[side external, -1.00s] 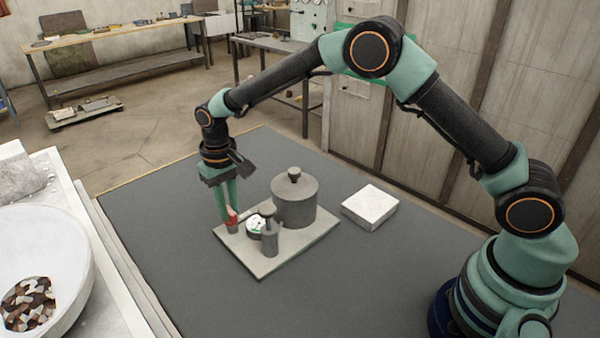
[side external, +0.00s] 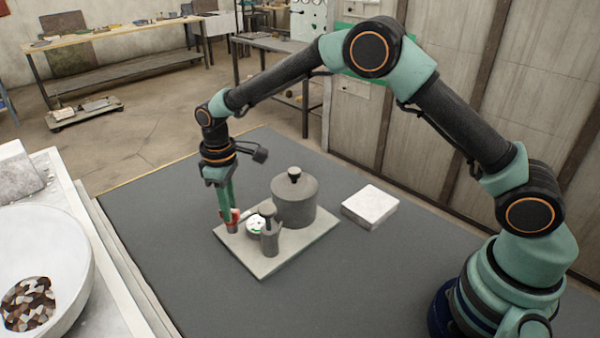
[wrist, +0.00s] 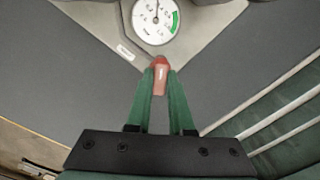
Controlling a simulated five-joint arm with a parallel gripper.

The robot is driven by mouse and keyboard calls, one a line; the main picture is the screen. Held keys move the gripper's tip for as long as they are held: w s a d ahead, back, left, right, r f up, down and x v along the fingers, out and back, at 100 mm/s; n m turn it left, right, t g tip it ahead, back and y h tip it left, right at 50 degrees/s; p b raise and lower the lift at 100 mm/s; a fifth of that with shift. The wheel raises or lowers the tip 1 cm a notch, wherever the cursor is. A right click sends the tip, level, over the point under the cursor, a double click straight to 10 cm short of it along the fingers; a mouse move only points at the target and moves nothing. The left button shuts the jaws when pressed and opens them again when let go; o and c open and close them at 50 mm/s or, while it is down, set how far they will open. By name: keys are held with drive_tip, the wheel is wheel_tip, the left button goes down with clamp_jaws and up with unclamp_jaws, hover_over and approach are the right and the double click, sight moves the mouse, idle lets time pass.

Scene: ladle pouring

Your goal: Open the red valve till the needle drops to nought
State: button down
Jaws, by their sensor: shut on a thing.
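The red valve handle (wrist: 160,66) stands at the near corner of a grey base plate (side external: 275,262), and in the side view the red handle (side external: 235,214) shows in part beside my fingers. My gripper (wrist: 161,82) is shut on the red handle, one green finger on each side; in the side view my gripper (side external: 228,212) points down at the plate's left corner. A round white gauge (wrist: 156,18) with a dark needle and a green band sits beyond the handle; the needle points roughly up in the wrist view. In the side view the gauge (side external: 256,226) is too small to read.
A grey lidded pot (side external: 294,202) and a small grey post (side external: 269,238) stand on the plate near the gauge. A white block (side external: 370,206) lies to the right. A white bowl (side external: 40,265) is at the left. The dark mat is otherwise clear.

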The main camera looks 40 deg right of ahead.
drive_tip(key=n, duration=0.5)
drive_tip(key=shift+r+n, duration=0.1)
drive_tip(key=shift+n, duration=0.2)
drive_tip(key=n, duration=0.4)
drive_tip(key=shift+a+n, duration=0.1)
drive_tip(key=shift+n, duration=0.6)
drive_tip(key=c, duration=0.9)
unclamp_jaws()
drive_tip(key=shift+o, duration=0.5)
wheel_tip(320, 180, up, 12)
drive_tip(key=shift+r, duration=0.1)
